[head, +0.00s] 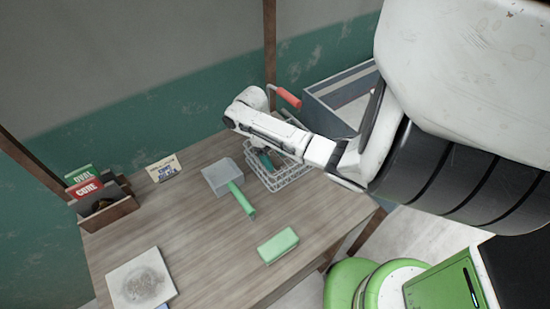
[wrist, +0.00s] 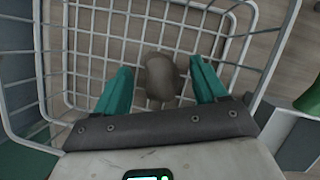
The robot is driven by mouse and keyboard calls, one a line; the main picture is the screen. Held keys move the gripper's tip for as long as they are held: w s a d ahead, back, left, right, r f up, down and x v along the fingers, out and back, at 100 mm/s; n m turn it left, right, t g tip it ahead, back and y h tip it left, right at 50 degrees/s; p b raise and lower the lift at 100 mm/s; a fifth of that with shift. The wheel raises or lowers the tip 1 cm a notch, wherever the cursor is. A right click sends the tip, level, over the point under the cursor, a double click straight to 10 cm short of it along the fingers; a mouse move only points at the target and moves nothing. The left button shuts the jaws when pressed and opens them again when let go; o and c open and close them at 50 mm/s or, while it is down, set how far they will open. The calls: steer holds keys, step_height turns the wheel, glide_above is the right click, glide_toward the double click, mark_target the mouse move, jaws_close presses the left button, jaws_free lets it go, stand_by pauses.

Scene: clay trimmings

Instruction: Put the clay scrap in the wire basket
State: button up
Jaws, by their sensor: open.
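The wire basket (head: 296,183) stands on the wooden table at its far right side. My gripper (head: 263,162) reaches down into it in the head view. In the wrist view, the white wires of the basket (wrist: 97,46) surround my gripper (wrist: 160,68). Its two teal fingers are spread apart. The clay scrap (wrist: 160,82), a grey-brown lump, lies between the fingers inside the basket, with visible gaps on both sides. I cannot tell whether it touches the basket floor. In the head view I cannot make out the scrap clearly.
A green block (head: 278,246) sits near the front edge. A white tile (head: 141,281), a wooden card box (head: 108,214) and a small card (head: 163,168) are further left. A grey bin (head: 341,89) stands behind.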

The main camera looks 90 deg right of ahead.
steer(key=p+v, duration=0.3)
steer(key=v, duration=0.6)
steer(key=w+a+r+n+t, duration=0.3)
steer(key=w+a+n+t, duration=0.15)
steer(key=w+a, duration=1.6)
steer(key=w+a+f+t+y, duration=0.1)
steer(key=a+t, duration=0.1)
steer(key=a, duration=1.2)
steer(key=s+a+f+h, duration=0.2)
steer(key=s+a+f, duration=0.1)
steer(key=s, duration=1)
steer(key=s+d+g+h, duration=0.1)
steer(key=s+d, duration=0.3)
steer(key=s, duration=0.2)
steer(key=shift+r+h, duration=0.2)
steer(key=shift+h, duration=0.2)
steer(key=shift+s+n+g, duration=0.15)
steer(key=shift+n+g, duration=0.1)
